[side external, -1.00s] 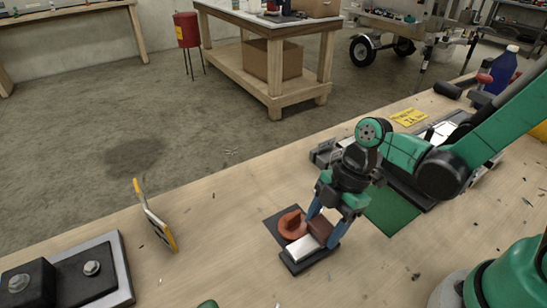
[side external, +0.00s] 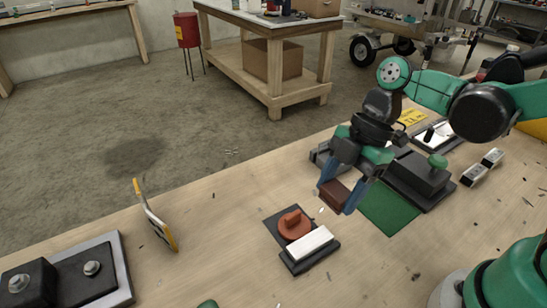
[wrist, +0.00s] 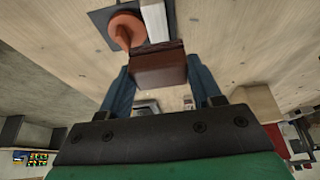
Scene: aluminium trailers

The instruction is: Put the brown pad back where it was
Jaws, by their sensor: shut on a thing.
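My gripper (side external: 342,196) is shut on the brown pad (side external: 334,194), a small dark reddish-brown block, and holds it above the table. In the wrist view the pad (wrist: 158,68) sits between the two blue fingers. The pad is over or near the left edge of a green mat (side external: 392,208). To its left, a black base holds a white block (side external: 309,243). Behind that block, an orange-red round piece with a raised knob (side external: 294,224) sits on a dark square.
A yellow-edged upright piece (side external: 155,215) and a bolted metal plate (side external: 121,270) are at left. The table's front middle is mostly clear.

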